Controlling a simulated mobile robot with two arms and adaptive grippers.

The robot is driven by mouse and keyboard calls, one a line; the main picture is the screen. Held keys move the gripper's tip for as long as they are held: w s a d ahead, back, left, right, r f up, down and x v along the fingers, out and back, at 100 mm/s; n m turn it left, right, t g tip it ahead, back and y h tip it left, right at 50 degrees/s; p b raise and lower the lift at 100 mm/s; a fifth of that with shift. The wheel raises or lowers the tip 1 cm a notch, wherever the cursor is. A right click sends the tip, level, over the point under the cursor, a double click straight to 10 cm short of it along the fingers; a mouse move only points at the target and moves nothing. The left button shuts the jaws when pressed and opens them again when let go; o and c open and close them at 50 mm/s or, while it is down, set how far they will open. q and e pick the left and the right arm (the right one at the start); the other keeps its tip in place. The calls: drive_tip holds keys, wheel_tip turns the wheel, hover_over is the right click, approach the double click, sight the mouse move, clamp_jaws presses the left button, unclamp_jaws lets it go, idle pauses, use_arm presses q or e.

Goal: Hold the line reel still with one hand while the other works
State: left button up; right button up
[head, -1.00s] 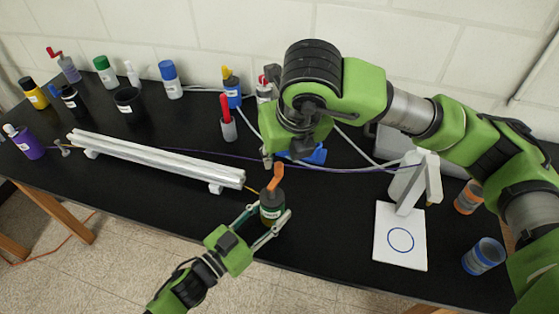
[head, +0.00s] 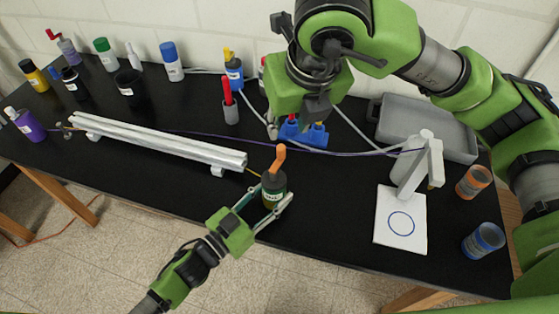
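A dark green labelled container with an orange crank-like top (head: 273,187), which looks like the line reel, stands upright near the table's front edge. A short yellow line shows at its upper left. My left gripper (head: 266,207) reaches in from the front, with one finger on each side of the container, apparently touching it. My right gripper (head: 316,108) hangs over the back middle of the table, above a blue holder (head: 303,135), apart from the reel. Its fingertips overlap in view, and nothing clear shows between them.
A silver extrusion rail (head: 160,142) lies on small feet left of the reel. A purple line crosses behind it towards a white stand (head: 411,170). A white card with a blue circle (head: 400,240) lies at right. A grey tray (head: 428,128) and several bottles stand behind.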

idle(0.3)
use_arm(q)
drive_tip(key=o, duration=1.3)
drive_tip(key=v, duration=1.2)
drive_tip(key=shift+s+a, duration=0.1)
